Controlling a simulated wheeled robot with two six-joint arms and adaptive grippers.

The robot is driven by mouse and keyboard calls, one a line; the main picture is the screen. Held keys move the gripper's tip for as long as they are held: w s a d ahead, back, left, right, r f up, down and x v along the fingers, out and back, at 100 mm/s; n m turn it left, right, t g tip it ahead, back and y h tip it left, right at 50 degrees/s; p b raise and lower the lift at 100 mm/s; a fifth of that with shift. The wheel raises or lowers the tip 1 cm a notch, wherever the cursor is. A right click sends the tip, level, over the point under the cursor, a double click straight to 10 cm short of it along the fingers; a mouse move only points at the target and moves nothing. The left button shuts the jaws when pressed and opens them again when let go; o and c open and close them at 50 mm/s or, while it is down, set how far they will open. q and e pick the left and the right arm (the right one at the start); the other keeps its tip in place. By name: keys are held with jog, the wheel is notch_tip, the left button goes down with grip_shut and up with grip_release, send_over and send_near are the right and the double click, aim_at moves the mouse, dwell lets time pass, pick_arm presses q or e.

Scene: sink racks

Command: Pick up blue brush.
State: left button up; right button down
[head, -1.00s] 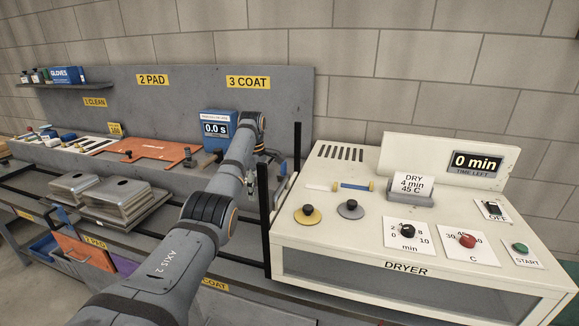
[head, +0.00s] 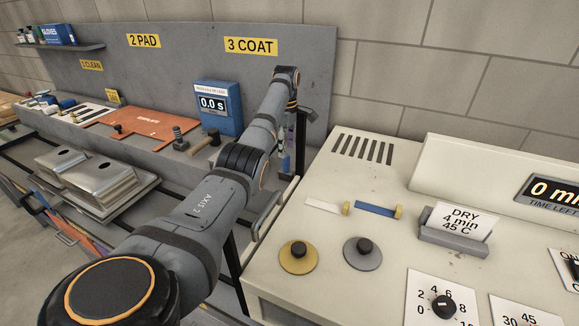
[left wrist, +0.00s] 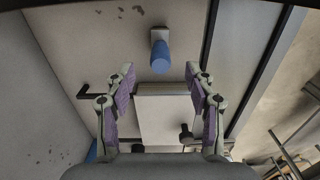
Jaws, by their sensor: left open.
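A blue flat-handled piece with a yellow end (head: 375,208), likely the blue brush, lies on the dryer's cream top (head: 330,232), beside a similar white one (head: 322,206). My left gripper (head: 286,150) hangs down at the far end of my left arm, just beyond the dryer's left edge and apart from the blue piece; its tips are partly hidden. In the left wrist view its purple-padded fingers (left wrist: 161,95) are spread apart with nothing clearly held. A blue cylinder on a grey mount (left wrist: 160,57) shows past them; I cannot tell if it is the brush.
A yellow disc (head: 298,257) and grey disc (head: 363,251) with black knobs and a DRY card holder (head: 454,236) stand on the dryer. A blue timer (head: 217,108) and a mallet (head: 204,148) are on the bench at left. Dark posts stand near the gripper.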

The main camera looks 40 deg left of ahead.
aim_at(286, 170)
pick_arm(q)
notch_tip(286, 170, down, 5)
jog(key=shift+s+r+p, duration=0.1)
jog(key=shift+p, duration=0.45)
jog(key=shift+f, duration=0.3)
jog(key=shift+f+p, duration=0.4)
jog(key=shift+p, duration=0.05)
notch_tip(286, 170, down, 4)
jog(key=shift+r+p, duration=0.1)
jog(key=shift+p, duration=0.25)
jog(key=shift+a+f, duration=0.1)
jog(key=shift+f, duration=0.15)
jog(key=shift+r, duration=0.1)
jog(key=c, duration=1)
grip_shut()
